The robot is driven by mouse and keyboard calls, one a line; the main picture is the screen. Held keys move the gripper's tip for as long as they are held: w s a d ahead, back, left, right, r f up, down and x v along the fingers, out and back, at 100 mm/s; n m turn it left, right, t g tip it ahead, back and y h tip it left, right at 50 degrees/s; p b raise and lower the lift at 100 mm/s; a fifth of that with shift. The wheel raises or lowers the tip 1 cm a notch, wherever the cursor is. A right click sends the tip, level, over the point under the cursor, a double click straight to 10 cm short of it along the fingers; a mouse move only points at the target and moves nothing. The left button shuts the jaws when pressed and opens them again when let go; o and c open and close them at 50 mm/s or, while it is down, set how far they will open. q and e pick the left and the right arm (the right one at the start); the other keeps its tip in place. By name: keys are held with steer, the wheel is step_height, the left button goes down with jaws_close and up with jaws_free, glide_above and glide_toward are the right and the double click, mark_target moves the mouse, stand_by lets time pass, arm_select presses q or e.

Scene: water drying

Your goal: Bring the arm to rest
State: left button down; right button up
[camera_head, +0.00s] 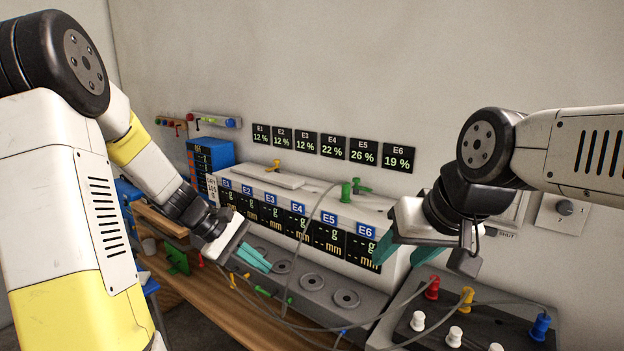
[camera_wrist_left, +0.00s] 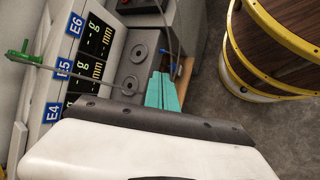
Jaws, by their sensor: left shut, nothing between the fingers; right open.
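My left gripper (camera_head: 256,258) has teal fingers pressed together with nothing between them. It hangs in front of the white bench unit, near the grey row of round wells (camera_head: 313,281). Its shut fingers also show in the left wrist view (camera_wrist_left: 162,92), over the floor side of the wells. My right gripper (camera_head: 404,252) is open and empty, its teal fingers apart in front of the E6 end of the unit. Both arms are raised and bent.
The white unit (camera_head: 262,190) carries blue labels E1 to E6 and displays. A black panel with coloured plugs (camera_head: 480,330) sits at the lower right. Cables (camera_head: 305,235) loop near both grippers. In the wrist view, a round wood-and-yellow object (camera_wrist_left: 285,45) stands on the grey floor.

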arm_select(q)
steer(key=s+a+r+m+t+y, duration=0.2)
steer(key=s+r+m+t+y, duration=0.2)
steer(key=s+r+m, duration=0.6)
steer(key=s+r+y, duration=0.2)
steer(key=s+r, duration=0.2)
steer(key=s, duration=0.3)
steer(key=shift+r+t, duration=0.35)
steer(key=shift+t, duration=0.05)
